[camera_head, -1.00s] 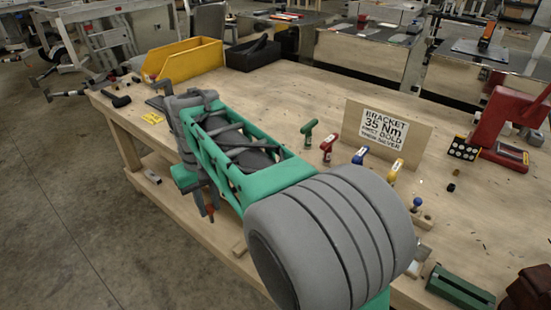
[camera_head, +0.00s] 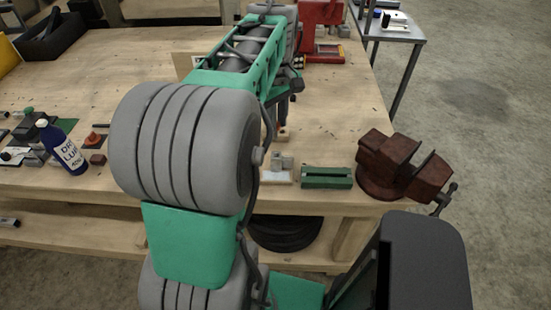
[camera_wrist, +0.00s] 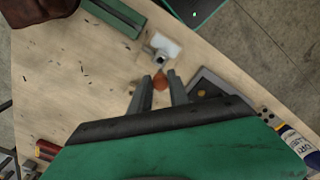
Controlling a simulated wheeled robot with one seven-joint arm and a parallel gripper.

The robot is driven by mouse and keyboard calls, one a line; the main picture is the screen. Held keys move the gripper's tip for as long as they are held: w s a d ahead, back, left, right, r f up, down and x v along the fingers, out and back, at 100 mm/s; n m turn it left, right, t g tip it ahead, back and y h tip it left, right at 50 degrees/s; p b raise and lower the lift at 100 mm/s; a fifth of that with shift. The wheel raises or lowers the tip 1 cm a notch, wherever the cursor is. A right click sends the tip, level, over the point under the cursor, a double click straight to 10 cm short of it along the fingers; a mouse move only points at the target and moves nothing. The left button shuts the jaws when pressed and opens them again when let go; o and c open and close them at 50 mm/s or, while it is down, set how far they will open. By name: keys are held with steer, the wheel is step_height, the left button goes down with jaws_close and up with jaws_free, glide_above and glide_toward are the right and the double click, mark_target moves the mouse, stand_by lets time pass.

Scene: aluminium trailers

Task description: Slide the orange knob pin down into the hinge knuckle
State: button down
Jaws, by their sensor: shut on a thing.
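In the wrist view my gripper (camera_wrist: 164,80) has its two grey fingers shut on the orange knob pin (camera_wrist: 160,83). Only its round orange knob shows clearly; its shaft is not clear. Just beyond the fingertips is a small grey hinge knuckle (camera_wrist: 159,42) on a white plate (camera_wrist: 172,48). The pin looks apart from it, but its height above it is hard to judge. In the head view the grey hinge piece (camera_head: 282,160) stands on its white base near the bench's front edge, right of my arm. My fingers and the pin are hidden or unclear there.
A green block (camera_head: 327,178) sits right of the hinge, and a red-brown vise (camera_head: 400,168) stands at the bench's right corner. A dark tray (camera_wrist: 208,86) lies beside the fingers.

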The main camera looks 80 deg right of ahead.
step_height(320, 180, down, 10)
steer(key=shift+r+p, duration=0.2)
steer(key=shift+p, duration=0.5)
steer(key=c, duration=1.2)
jaws_free()
steer(key=shift+c, duration=0.2)
steer(key=shift+r, duration=0.15)
